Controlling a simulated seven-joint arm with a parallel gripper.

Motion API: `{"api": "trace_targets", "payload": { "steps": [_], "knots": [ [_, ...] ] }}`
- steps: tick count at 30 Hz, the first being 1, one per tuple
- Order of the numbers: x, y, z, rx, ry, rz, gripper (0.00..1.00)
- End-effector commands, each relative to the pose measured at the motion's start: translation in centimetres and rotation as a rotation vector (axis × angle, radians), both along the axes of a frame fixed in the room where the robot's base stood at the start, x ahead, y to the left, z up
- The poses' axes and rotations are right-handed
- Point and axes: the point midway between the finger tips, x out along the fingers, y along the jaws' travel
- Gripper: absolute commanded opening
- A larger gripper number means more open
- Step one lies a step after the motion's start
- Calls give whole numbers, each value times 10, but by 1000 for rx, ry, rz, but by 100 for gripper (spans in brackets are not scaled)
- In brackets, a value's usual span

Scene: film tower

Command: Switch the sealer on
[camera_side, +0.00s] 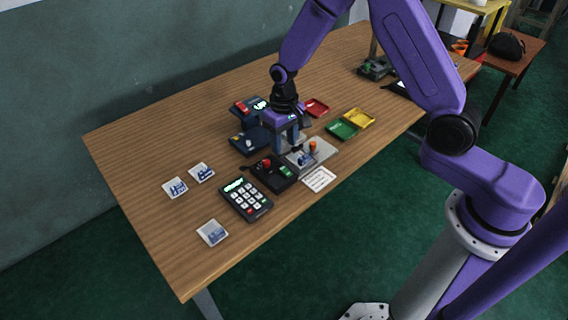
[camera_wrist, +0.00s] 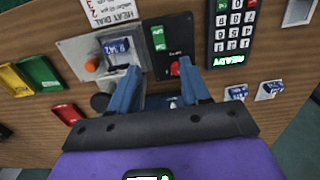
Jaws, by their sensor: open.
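My gripper (camera_side: 290,140) is open and points down over the middle of the table, beside a grey metal plate. Its two blue fingers (camera_wrist: 160,70) stand apart in the wrist view with nothing held between them. A black box (camera_side: 270,174) with a red knob (camera_side: 266,162) and a green label lies just in front of the gripper; it also shows in the wrist view (camera_wrist: 160,58). The grey plate (camera_side: 325,150) carries an orange knob (camera_side: 312,146) and a blue-and-white tag. No name marks which unit is the sealer. The fingers partly hide the plate and box.
A keypad (camera_side: 245,199) reading READY stands left of the box. A HEAT DIAL card (camera_side: 319,179) lies at the near edge. Two dark blue units (camera_side: 250,141) stand behind. Red (camera_side: 316,107), green (camera_side: 342,130) and yellow (camera_side: 359,117) trays lie behind the plate.

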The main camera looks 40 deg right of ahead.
Motion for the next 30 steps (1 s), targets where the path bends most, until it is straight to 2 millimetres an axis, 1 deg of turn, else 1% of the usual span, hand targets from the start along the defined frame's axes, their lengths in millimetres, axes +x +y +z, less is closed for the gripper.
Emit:
{"api": "trace_targets", "payload": {
  "steps": [1, 9, 15, 21, 30],
  "knots": [
    [-1, 0, -10, -1, 4, -1, 47],
    [-1, 0, -54, 0, 4, -1, 47],
    [0, 0, -77, 0, 2, -1, 47],
    [0, 0, -88, 1, 0, 0, 47],
    [0, 0, -89, 1, -1, 0, 47]
  ]
}}
